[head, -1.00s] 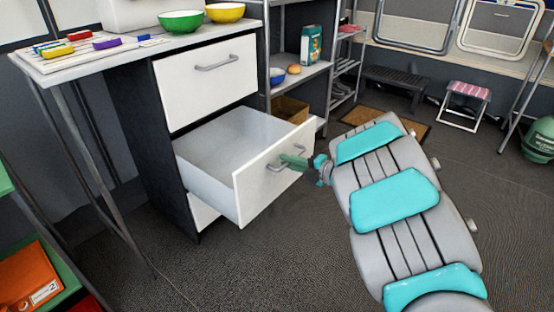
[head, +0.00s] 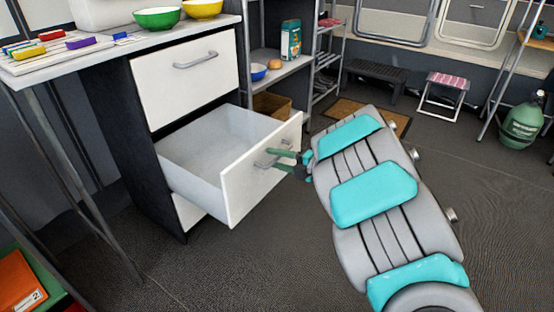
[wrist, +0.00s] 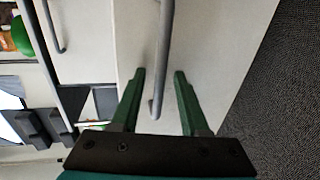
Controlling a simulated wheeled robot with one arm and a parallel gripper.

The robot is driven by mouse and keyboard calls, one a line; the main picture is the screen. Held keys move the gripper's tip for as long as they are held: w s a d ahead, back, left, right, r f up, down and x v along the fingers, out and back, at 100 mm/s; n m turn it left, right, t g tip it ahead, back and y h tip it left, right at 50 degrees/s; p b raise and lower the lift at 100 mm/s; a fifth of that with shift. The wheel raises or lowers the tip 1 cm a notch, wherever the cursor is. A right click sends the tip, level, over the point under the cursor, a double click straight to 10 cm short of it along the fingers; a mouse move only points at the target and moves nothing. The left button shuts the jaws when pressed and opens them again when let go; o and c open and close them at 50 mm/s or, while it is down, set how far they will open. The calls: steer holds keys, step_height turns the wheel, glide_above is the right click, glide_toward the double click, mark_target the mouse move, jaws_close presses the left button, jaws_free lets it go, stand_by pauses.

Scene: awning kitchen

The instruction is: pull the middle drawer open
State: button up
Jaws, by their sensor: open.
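The middle drawer (head: 262,175) of the white and black cabinet stands well out of its frame, and its inside looks empty. Its grey bar handle (head: 266,160) is on the white front panel. My gripper (head: 276,158) is at this handle. In the wrist view my gripper (wrist: 159,72) has its two green fingers apart, one on each side of the handle (wrist: 163,60). The fingers do not close on it. The upper drawer (head: 185,75) is shut. The lower drawer (head: 188,212) is mostly hidden behind the middle one.
A worktop (head: 60,68) above holds a green bowl (head: 157,18), a yellow bowl (head: 203,9) and coloured blocks. A metal shelf (head: 290,68) stands right of the cabinet. A pink-topped stool (head: 446,82) and a green gas bottle (head: 522,125) stand farther back. Dark floor is free at right.

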steer(key=v, duration=0.8)
stand_by(0.4)
